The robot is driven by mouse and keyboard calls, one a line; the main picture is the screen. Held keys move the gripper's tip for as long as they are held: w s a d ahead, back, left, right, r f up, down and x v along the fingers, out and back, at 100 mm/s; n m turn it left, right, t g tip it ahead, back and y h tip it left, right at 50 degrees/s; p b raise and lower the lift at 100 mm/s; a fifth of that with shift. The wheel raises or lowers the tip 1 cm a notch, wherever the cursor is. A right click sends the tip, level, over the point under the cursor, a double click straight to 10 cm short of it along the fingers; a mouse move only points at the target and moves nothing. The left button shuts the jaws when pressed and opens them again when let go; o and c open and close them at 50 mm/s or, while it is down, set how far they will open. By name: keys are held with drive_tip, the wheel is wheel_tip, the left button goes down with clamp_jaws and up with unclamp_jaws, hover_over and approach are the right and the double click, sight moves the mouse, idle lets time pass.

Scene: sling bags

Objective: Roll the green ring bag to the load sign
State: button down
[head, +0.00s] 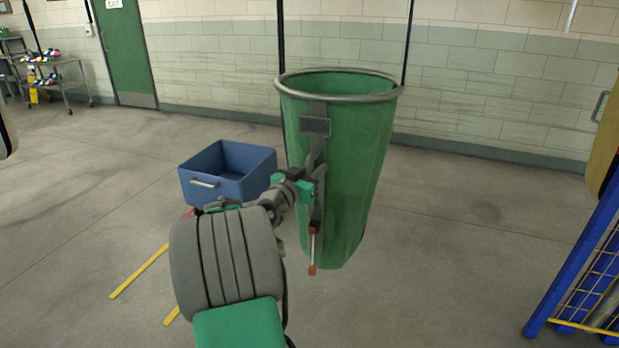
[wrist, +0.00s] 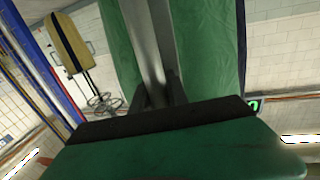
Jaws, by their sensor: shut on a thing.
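The green ring bag (head: 350,160) hangs upright from dark straps in the middle of the head view, with a grey metal ring around its open top. A grey strap with a dark label plate runs down its front. My gripper (head: 316,186) is at this strap, on the bag's near left side. In the wrist view my gripper (wrist: 160,92) is shut on the grey strap (wrist: 150,45), with the green bag cloth (wrist: 205,45) behind it. The bag's lower end seems just above the floor. I see no load sign in either view.
A blue bin (head: 228,175) stands on the floor left of the bag. Yellow floor lines (head: 138,271) lie in front of it. A blue rack (head: 575,265) is at the right edge. A cart (head: 62,82) stands far left by a green door (head: 124,50). Floor right of the bag is clear.

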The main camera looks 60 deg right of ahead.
drive_tip(key=shift+s, duration=0.4)
drive_tip(key=c, duration=1.6)
unclamp_jaws()
drive_tip(key=shift+o, duration=0.2)
drive_tip(key=shift+a, duration=0.1)
drive_tip(key=w+a+b, duration=0.1)
drive_tip(key=a, duration=0.6)
drive_tip(key=shift+a, duration=0.25)
